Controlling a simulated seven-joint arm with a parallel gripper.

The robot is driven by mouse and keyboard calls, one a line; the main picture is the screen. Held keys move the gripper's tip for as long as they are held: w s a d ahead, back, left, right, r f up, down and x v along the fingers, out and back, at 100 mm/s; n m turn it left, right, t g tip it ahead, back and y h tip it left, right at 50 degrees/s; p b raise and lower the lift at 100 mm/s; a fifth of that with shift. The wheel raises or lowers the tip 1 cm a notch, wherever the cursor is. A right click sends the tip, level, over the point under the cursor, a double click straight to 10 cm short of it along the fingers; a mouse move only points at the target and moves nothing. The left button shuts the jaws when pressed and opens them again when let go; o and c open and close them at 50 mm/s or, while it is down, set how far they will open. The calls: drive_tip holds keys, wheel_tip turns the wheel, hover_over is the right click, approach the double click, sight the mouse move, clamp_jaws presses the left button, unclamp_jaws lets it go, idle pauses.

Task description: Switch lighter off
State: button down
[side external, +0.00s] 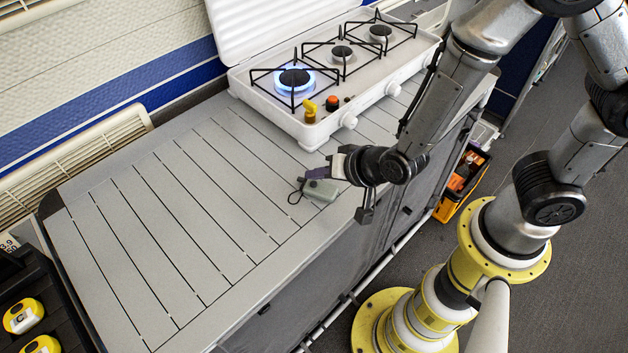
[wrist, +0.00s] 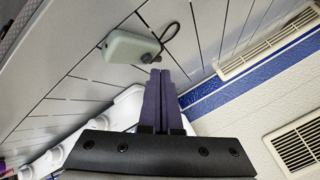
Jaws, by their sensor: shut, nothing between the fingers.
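A white three-burner stove (side external: 262,108) stands on the slatted counter with its lid raised. Its left burner (side external: 294,80) shows a blue flame; the other two show none. A yellow knob (side external: 310,111) stands upright at the stove's front left corner, with a small orange-red and black piece (side external: 332,103) near it. A small grey-green device (side external: 320,190) with a black cord loop lies on the counter; it also shows in the wrist view (wrist: 131,47). I cannot tell which piece is the lighter. My gripper (side external: 316,173), with purple fingers, is shut and empty beside the device, in front of the stove.
White knobs (side external: 349,121) line the stove's front; its edge also shows in the wrist view (wrist: 98,122). The counter's left part (side external: 150,230) is clear. A vented wall panel (wrist: 270,55) is behind. An orange-black toolbox (side external: 462,182) stands on the floor.

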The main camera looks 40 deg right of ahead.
drive_tip(key=shift+r, duration=2.9)
drive_tip(key=d+r+t, duration=0.1)
drive_tip(key=d+r, duration=0.4)
drive_tip(key=r, duration=0.4)
drive_tip(key=d+r+t, duration=0.2)
drive_tip(key=d+r, duration=0.2)
drive_tip(key=r, duration=0.6)
drive_tip(key=s+d+f+n+g, duration=0.2)
drive_tip(key=s+d+n+g, duration=0.1)
drive_tip(key=s, duration=0.6)
drive_tip(key=s+d+f+n+g+h, duration=0.1)
drive_tip(key=s+d+f+n+g, duration=0.1)
drive_tip(key=s, duration=0.6)
drive_tip(key=n+g, duration=0.1)
drive_tip(key=n, duration=0.1)
drive_tip(key=shift+s+d+f+n+g, duration=0.2)
drive_tip(key=shift+s+d+n+g, duration=0.1)
drive_tip(key=shift+s+d+n, duration=0.1)
